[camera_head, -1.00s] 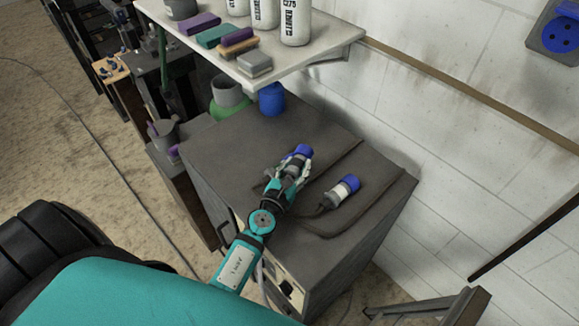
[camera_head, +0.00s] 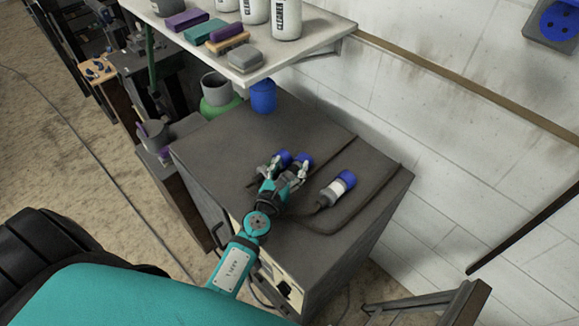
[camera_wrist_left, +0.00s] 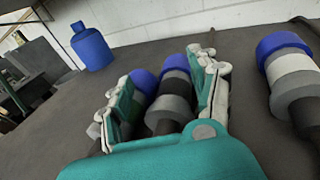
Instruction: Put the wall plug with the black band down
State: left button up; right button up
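The wall plug with the black band (camera_wrist_left: 176,80) has a blue cap and a grey body. It lies between the two fingers of my left gripper (camera_wrist_left: 165,95), with a gap showing at the left finger. The gripper is open around it, low over the dark cabinet top (camera_head: 240,140). The plug's blue cap also shows in the head view (camera_head: 304,160). A second blue-capped plug (camera_wrist_left: 144,82) lies close on its left, partly hidden by the left finger. A third plug (camera_head: 337,188), with a white band, lies apart to the right. My right gripper is out of view.
A blue bottle (camera_head: 263,95) stands at the cabinet's back corner, by a shelf (camera_head: 300,55) holding white bottles and coloured blocks. A dark cable (camera_head: 345,222) runs over the cabinet's right part. The cabinet top between the bottle and the plugs is clear.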

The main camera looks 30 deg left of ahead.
pick_arm(q)
jog(key=shift+r, duration=0.15)
jog(key=shift+r+p, duration=0.4)
jog(key=shift+p, duration=0.15)
jog(key=s, duration=0.3)
jog(key=s+b, duration=0.1)
jog(key=s, duration=0.3)
jog(key=s+r+b, duration=0.1)
jog(key=s, duration=0.2)
jog(key=shift+s+d, duration=0.4)
jog(key=shift+s+r, duration=0.2)
jog(key=shift+s, duration=0.35)
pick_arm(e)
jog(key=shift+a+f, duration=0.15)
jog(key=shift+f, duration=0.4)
pick_arm(q)
jog(key=shift+f, duration=0.1)
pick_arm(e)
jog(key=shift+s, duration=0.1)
